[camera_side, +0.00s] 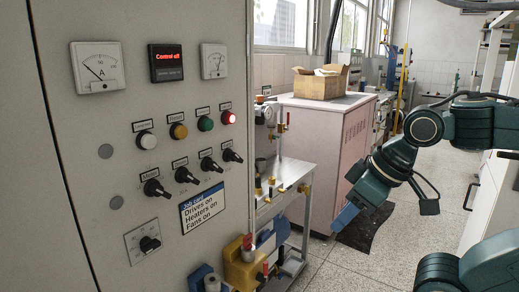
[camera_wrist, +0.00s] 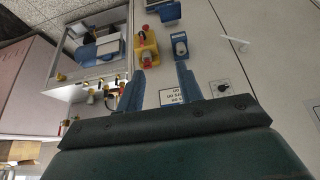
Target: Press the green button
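The green button (camera_side: 205,123) is on the grey control panel (camera_side: 150,95), third in a row with a white button (camera_side: 146,139), an amber button (camera_side: 178,131) and a lit red one (camera_side: 228,118). My gripper (camera_side: 345,218) is well to the right of the panel, lower than the button row, pointing down and left, touching nothing. In the wrist view its two blue fingers are apart with nothing held between them (camera_wrist: 160,82). The green button does not show in the wrist view.
Below the buttons several black knobs (camera_side: 185,175) stick out above a job card (camera_side: 203,207). A pink cabinet (camera_side: 318,140) is behind.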

